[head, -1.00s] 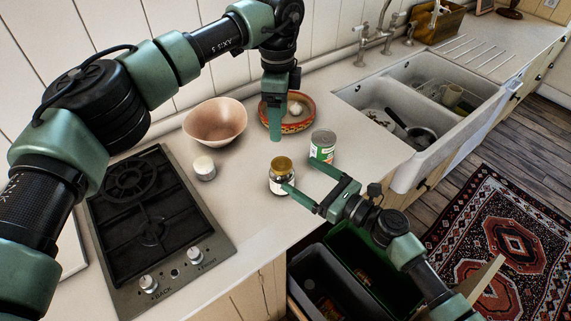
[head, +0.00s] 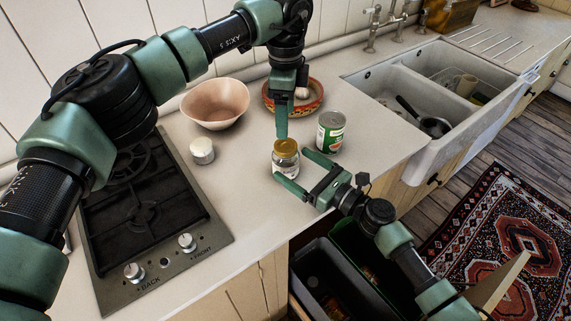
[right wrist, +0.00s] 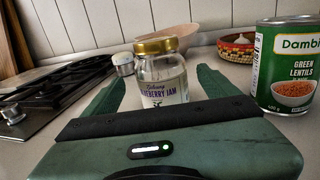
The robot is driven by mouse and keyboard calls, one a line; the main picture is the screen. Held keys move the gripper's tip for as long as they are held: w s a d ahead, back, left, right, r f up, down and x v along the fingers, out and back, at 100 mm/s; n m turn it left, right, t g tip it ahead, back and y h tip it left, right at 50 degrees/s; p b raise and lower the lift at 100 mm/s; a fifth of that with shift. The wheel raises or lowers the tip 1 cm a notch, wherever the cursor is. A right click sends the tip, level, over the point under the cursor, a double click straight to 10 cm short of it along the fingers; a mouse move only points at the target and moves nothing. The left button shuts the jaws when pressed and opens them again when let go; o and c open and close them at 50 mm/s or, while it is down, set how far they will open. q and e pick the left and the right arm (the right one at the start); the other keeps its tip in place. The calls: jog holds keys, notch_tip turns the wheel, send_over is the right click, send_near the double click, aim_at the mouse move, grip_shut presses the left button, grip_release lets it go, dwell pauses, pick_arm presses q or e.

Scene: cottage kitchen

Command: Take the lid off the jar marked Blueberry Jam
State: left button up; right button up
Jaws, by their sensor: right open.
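The Blueberry Jam jar (head: 287,164) stands upright on the counter, with its gold lid (head: 285,147) on. In the right wrist view its label (right wrist: 163,88) faces me, below the lid (right wrist: 157,46). My right gripper (head: 293,167) is open and low, with one finger on each side of the jar near the tips; I see no clear contact. My left gripper (head: 282,132) points down, its tip just above and behind the lid in the head view. It shows edge-on, so its opening is hidden.
A green lentils can (head: 331,131) stands close right of the jar. A small white-topped jar (head: 202,151), a pink bowl (head: 216,104) and a patterned bowl (head: 314,101) stand behind. The hob (head: 150,222) is left, the sink (head: 440,160) right. Open bins (head: 325,280) lie below the counter edge.

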aim_at(296, 166)
pick_arm(q)
jog(key=shift+w+f, duration=0.1)
jog(key=shift+w, duration=0.05)
pick_arm(e)
jog(key=shift+x, duration=1.95)
jog(key=shift+f, duration=0.1)
